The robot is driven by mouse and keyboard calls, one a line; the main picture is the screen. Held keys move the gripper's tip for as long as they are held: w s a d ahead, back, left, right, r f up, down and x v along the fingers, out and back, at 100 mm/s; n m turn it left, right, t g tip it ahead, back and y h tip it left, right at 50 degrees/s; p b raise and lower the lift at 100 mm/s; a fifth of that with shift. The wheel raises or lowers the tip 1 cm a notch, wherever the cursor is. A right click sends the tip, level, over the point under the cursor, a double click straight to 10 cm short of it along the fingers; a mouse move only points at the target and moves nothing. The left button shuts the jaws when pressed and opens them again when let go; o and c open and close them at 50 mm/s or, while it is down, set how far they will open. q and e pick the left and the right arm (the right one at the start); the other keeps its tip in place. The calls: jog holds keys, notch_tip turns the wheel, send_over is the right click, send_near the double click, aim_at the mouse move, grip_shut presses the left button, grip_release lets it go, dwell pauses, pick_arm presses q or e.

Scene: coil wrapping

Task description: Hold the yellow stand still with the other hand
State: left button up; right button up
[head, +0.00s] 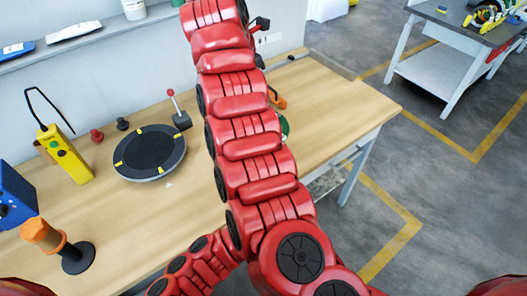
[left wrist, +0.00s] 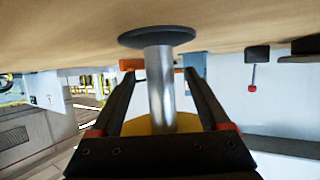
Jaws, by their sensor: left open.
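In the left wrist view, which is upside down, a stand (left wrist: 160,85) has a bare metal post, a dark round base on the wooden table and a yellow part partly hidden by my gripper. My left gripper (left wrist: 158,75) is open, with one dark finger on each side of the post. I cannot tell whether either finger touches it. In the head view a red segmented arm of mine crosses the middle and hides this stand and the gripper. My right gripper is not in view.
On the table (head: 340,105) are a black round plate with yellow marks (head: 150,153), a red-knobbed lever (head: 180,112), a yellow handheld box (head: 66,155), an orange-topped post (head: 45,236) and a blue box (head: 14,195). The table's right end looks clear.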

pick_arm(q)
grip_shut()
dwell(0.4)
dwell(1.0)
